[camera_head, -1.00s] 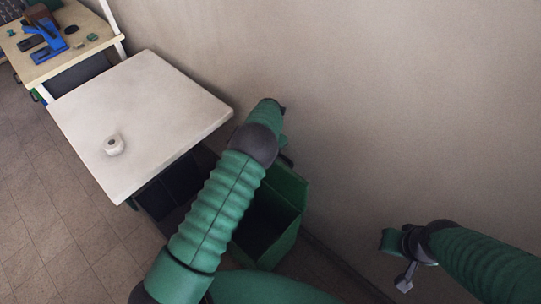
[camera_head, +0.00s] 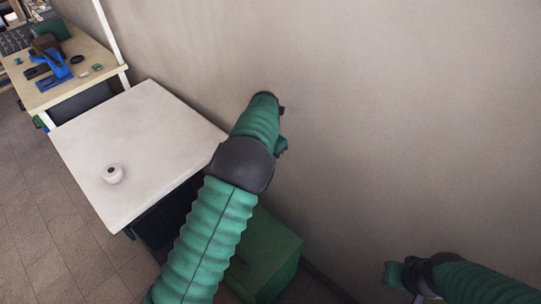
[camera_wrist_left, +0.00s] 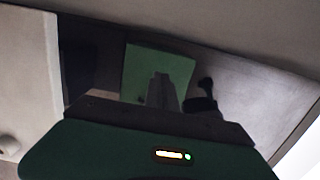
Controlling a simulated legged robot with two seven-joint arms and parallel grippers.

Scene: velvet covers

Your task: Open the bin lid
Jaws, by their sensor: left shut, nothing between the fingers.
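The green bin (camera_head: 272,250) stands on the floor beside the white table, partly hidden behind my left arm. Its top shows as a plain green surface with no dark opening visible, so the lid looks down. In the left wrist view a flat green panel (camera_wrist_left: 172,66), seemingly the lid, lies beyond my left gripper (camera_wrist_left: 162,88). That gripper is shut and empty, apart from the bin as far as I can tell. In the head view it is mostly hidden behind my raised left arm. My right gripper (camera_head: 418,297) is at the bottom right, partly cut off, away from the bin.
A wooden workbench (camera_head: 85,85) with a blue tool (camera_head: 54,70) stands farther back. A bare wall (camera_head: 400,120) rises close behind the bin and on the right.

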